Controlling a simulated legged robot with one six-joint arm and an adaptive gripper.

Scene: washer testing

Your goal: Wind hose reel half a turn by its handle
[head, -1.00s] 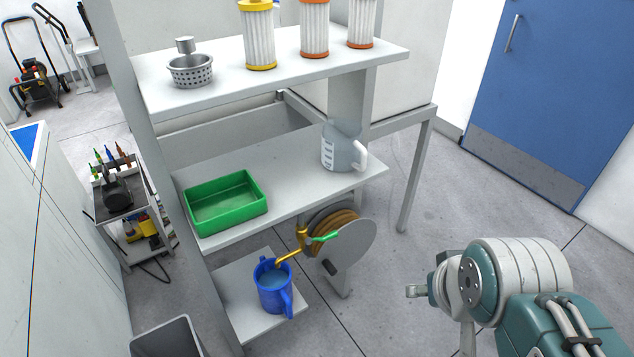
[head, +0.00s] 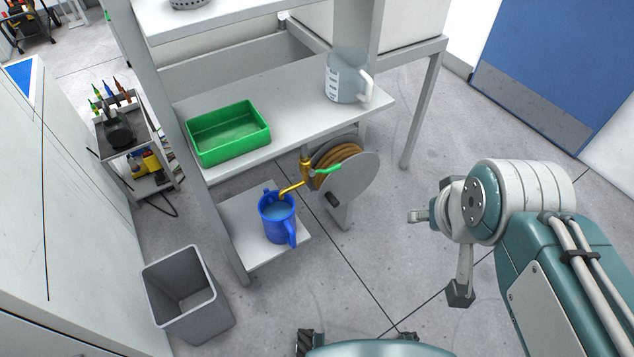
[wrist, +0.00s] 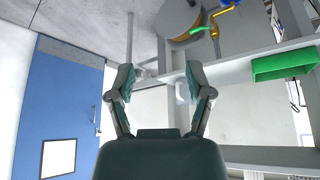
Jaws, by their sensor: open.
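The hose reel (head: 352,182) hangs under the right end of the middle shelf, with a grey disc in front and brown hose (head: 338,154) wound behind it. Its short dark handle (head: 332,199) sticks out at the lower left of the disc. In the wrist view, which is upside down, the reel (wrist: 180,20) shows at the top; I cannot make out the handle there. My gripper (wrist: 160,84) is open, with nothing between its fingers. It is apart from the reel, and in the head view my arm is to the right of it.
A yellow tap with a green lever (head: 325,170) is beside the reel, above a blue jug (head: 279,218) on the low shelf. A green tray (head: 230,135) and a clear measuring jug (head: 346,80) stand on the middle shelf. A grey bin (head: 187,290) is at lower left. Floor right of the reel is clear.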

